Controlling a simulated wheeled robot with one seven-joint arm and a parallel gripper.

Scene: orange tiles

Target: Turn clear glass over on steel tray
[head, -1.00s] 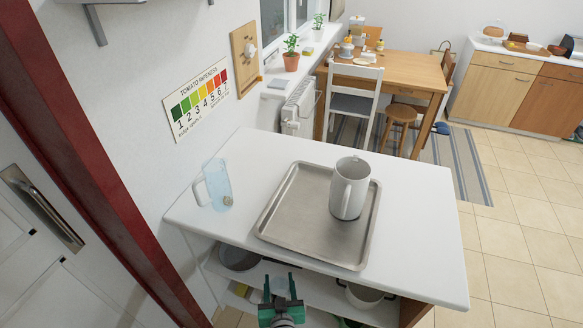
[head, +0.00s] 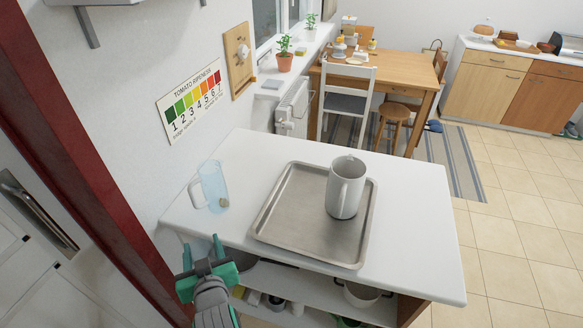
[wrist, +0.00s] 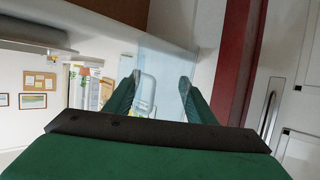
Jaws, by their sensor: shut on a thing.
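I cannot tell which end is up.
A grey-white mug (head: 344,190) stands on the tray's right half. The wall and red door frame (head: 95,165) are close on the left. A shelf below holds pots.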

